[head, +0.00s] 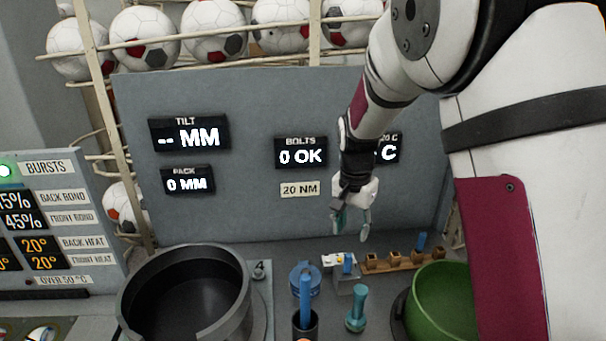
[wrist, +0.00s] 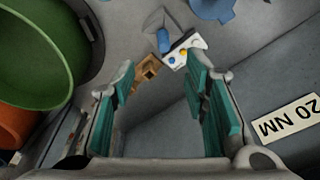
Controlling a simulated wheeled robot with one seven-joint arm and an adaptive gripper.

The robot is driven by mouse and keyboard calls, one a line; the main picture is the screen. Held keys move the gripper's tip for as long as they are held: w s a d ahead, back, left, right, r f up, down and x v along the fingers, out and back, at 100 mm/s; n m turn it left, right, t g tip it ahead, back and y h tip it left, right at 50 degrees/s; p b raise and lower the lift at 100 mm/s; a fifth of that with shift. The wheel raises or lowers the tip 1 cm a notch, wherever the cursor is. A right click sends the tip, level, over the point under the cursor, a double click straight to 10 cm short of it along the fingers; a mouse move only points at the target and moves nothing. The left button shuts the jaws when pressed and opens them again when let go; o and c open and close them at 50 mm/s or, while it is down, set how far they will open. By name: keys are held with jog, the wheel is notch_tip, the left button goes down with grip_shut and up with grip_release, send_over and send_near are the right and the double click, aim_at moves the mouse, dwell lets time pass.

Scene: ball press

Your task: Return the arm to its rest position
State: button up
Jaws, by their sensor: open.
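My arm comes down from the upper right in the head view. My gripper (head: 350,222) hangs above the back of the bench, in front of the grey panel (head: 240,225). In the wrist view my gripper (wrist: 165,85) shows its two teal-padded fingers spread apart with nothing between them. Below and beyond the fingers are the bench top and a small white block with coloured buttons (wrist: 183,52). The fingers touch nothing that I can see.
A large dark pot (head: 130,300) stands at the left, a green bowl (head: 440,300) at the right. Between them stand a blue-handled tool (head: 305,288), a teal tool (head: 357,305), a blue lidded piece (head: 304,272) and a wooden rack (head: 395,262). Footballs (head: 145,38) fill a rack behind the panel.

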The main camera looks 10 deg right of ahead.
jog(key=s+r+n+t+y, duration=0.2)
jog(key=s+r+n, duration=0.2)
jog(key=s+r, duration=1.05)
jog(key=s+r+n+t+h, duration=0.1)
jog(key=s+n, duration=0.3)
jog(key=s, duration=1)
jog(key=shift+s+d+t, duration=0.4)
jog(key=shift+t, duration=0.2)
jog(key=shift+r, duration=0.1)
